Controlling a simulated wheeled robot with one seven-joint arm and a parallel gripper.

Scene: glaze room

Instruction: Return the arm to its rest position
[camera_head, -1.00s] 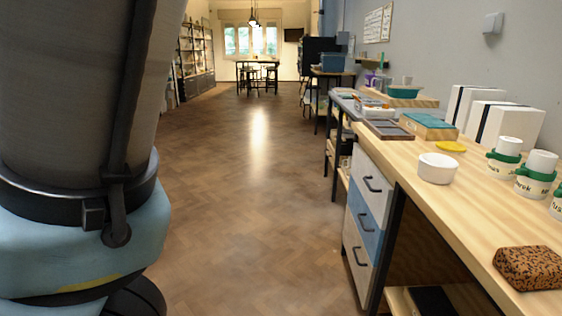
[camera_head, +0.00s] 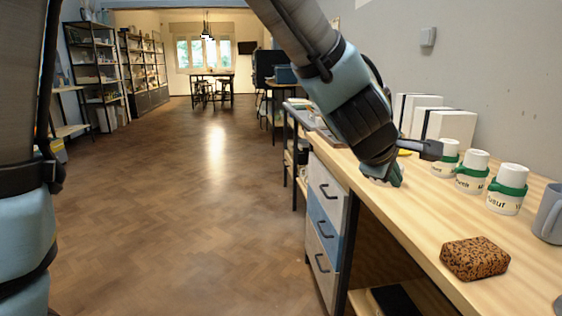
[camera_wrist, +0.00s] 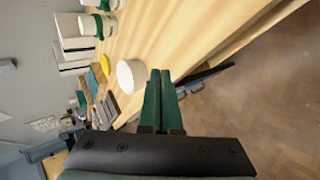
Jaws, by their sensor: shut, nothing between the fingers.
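My gripper (camera_head: 394,178) hangs over the wooden bench at the right in the head view, at the end of my bent arm. In the wrist view its green fingers (camera_wrist: 161,98) are together with nothing between them. The white bowl (camera_wrist: 130,76) is beside the fingertips in the wrist view; I cannot tell the gap. In the head view the gripper hides most of the bowl.
The bench (camera_head: 425,220) carries labelled white jars with green bands (camera_head: 472,172), a speckled brown block (camera_head: 474,258), a grey mug (camera_head: 549,212) and white boxes (camera_head: 445,124) by the wall. Open wooden floor (camera_head: 200,220) lies left of the bench.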

